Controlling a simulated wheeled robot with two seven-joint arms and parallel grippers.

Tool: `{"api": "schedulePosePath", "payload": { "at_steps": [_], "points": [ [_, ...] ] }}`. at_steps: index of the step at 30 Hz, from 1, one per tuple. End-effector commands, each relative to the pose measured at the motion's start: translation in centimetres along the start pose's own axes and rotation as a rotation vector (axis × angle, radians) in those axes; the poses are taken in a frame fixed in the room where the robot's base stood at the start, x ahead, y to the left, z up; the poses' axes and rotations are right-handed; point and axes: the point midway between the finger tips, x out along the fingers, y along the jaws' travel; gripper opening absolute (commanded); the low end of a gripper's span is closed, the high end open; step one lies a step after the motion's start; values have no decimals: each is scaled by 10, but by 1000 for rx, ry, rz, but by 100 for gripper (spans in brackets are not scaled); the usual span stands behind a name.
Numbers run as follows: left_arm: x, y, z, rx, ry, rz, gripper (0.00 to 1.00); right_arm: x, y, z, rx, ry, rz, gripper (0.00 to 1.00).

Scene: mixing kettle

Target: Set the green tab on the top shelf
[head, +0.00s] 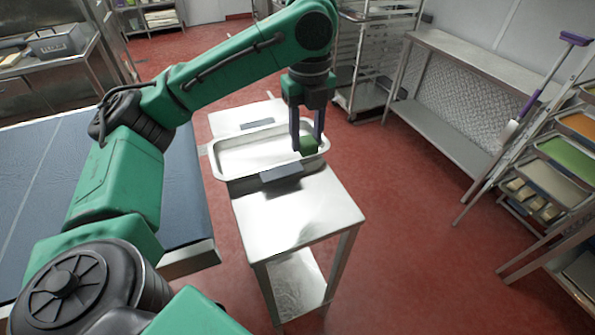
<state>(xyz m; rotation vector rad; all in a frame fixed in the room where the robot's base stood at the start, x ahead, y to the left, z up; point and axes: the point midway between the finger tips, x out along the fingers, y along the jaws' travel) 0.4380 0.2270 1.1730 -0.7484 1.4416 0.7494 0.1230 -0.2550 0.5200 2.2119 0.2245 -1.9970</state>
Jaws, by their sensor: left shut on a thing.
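The green tab (309,146) is a small dark green block at the right end of a shallow metal tray (222,163). My left gripper (307,140) points down over the tray and is shut on the tab. I cannot tell whether the tab touches the tray floor. The tray rests on a small steel table (305,212) that has a lower shelf (298,283). A slanted rack (545,243) with several levels stands at the right, its top cut off by the picture edge. My right gripper is not in view.
A grey block (282,173) sits at the tray's near edge. The rack holds a green sheet (569,157), an orange sheet (580,126) and several pale blocks (534,201). A steel bench (465,58) and a purple-handled tool (540,88) stand behind. Red floor (420,225) is clear between.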

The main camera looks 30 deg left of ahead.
Motion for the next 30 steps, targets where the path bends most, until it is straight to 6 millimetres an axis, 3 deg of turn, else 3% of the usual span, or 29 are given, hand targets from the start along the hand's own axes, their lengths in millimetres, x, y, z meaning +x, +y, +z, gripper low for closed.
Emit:
{"api": "schedulePosePath", "payload": {
  "at_steps": [1,6,9,16,20,28,29,30],
  "points": [
    [29,1,-1,0,5,6,0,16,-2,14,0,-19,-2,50],
    [75,2,0,-2,1,5,0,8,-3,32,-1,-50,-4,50],
    [99,1,0,-2,0,3,0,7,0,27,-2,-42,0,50],
    [140,1,0,-3,0,3,0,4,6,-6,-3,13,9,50],
    [155,0,0,-2,-1,-1,0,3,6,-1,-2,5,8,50],
    [157,0,0,-3,0,-1,0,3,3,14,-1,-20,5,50],
    [157,0,0,-3,0,-1,51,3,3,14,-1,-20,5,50],
    [157,0,0,-3,-1,-1,67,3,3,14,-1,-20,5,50]
  ]
}}
